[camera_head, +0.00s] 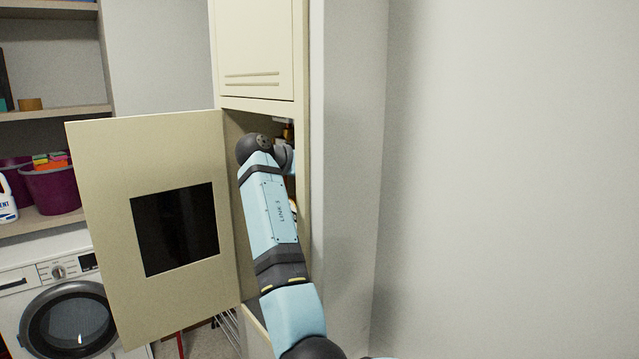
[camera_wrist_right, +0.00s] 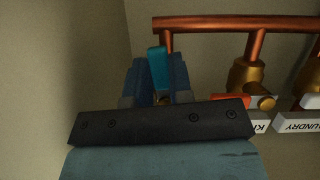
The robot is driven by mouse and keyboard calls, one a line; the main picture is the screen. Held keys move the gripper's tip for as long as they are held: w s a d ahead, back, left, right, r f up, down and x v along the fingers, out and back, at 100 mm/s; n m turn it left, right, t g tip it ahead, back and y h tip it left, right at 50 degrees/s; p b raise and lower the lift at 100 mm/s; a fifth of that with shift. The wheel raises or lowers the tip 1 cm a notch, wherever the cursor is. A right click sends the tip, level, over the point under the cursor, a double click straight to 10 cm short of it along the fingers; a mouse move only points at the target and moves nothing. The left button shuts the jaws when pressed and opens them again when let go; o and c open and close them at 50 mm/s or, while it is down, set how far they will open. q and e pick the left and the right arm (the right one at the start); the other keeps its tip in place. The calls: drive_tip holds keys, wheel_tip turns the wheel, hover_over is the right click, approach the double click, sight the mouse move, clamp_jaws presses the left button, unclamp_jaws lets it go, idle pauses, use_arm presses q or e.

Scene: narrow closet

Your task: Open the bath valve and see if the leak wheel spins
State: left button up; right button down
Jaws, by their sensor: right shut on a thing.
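In the right wrist view, my right gripper (camera_wrist_right: 160,76) is shut on a teal lever handle (camera_wrist_right: 158,66), which stands up between its two blue fingers below a copper pipe. I take this handle to be the bath valve's, but no bath label shows; the valve body behind it is hidden by the gripper. In the head view my right arm reaches into the open cabinet (camera_head: 232,135), and its gripper is hidden inside. I cannot see a leak wheel. My left gripper is not in view.
A horizontal copper pipe (camera_wrist_right: 235,22) runs above. The cabinet door (camera_head: 110,190) is swung open left, before a washing machine (camera_head: 62,300).

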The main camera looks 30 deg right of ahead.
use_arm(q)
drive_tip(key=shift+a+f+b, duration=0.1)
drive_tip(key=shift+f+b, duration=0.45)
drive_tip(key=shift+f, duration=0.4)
use_arm(e)
drive_tip(key=shift+w+m+t, duration=0.2)
drive_tip(key=shift+m+t, duration=0.2)
drive_tip(key=shift+m, duration=0.1)
drive_tip(key=shift+r, duration=0.1)
drive_tip(key=c, duration=1)
unclamp_jaws()
use_arm(q)
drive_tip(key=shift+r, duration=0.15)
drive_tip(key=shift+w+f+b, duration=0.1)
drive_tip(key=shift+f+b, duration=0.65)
drive_tip(key=shift+b, duration=0.15)
use_arm(e)
drive_tip(key=v, duration=1.4)
drive_tip(key=shift+d, duration=0.1)
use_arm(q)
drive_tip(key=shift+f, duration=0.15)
